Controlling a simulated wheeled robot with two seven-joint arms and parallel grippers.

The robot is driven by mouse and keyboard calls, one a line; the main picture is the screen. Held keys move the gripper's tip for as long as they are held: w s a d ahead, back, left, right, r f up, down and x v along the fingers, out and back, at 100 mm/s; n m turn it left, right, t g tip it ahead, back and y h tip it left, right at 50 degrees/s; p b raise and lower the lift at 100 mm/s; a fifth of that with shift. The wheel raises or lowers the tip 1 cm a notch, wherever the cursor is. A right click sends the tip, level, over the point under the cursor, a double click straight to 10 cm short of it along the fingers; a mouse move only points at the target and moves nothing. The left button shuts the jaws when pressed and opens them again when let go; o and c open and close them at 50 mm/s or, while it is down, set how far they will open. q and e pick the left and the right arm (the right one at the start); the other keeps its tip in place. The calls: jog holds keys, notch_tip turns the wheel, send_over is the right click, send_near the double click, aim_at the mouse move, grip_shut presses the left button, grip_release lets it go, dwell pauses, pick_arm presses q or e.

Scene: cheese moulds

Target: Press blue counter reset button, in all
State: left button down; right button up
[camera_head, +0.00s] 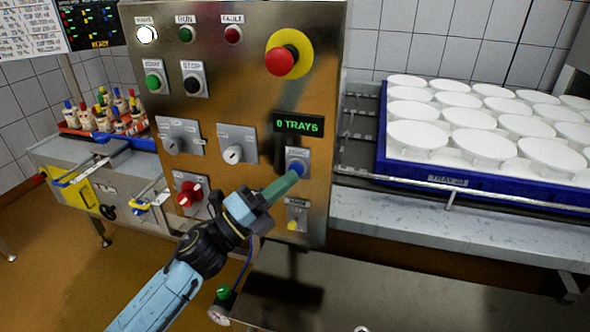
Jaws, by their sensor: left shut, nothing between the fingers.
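The blue counter reset button (295,168) sits on a small grey plate on the right side of the metal control panel (255,95). Just above it a green counter display (297,126) reads "0 TRAYS". My left gripper (292,180) reaches up from the lower left, shut and empty. Its fingertips are at the button's lower left edge and overlap it in the picture. I cannot tell whether they touch it. My right gripper is not in view.
A yellow-ringed red emergency button (281,60) is higher up. A red rotary switch (189,194), a yellow button (292,225) and grey dials (232,154) are nearby. At right, a blue tray (447,182) holds white moulds. Several coloured bottles (103,118) stand at left.

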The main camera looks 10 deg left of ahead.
pick_arm(q)
jog(key=shift+s, duration=0.35)
jog(key=shift+s+a+p, duration=0.1)
jog(key=shift+s+p, duration=0.45)
jog(key=shift+s, duration=2)
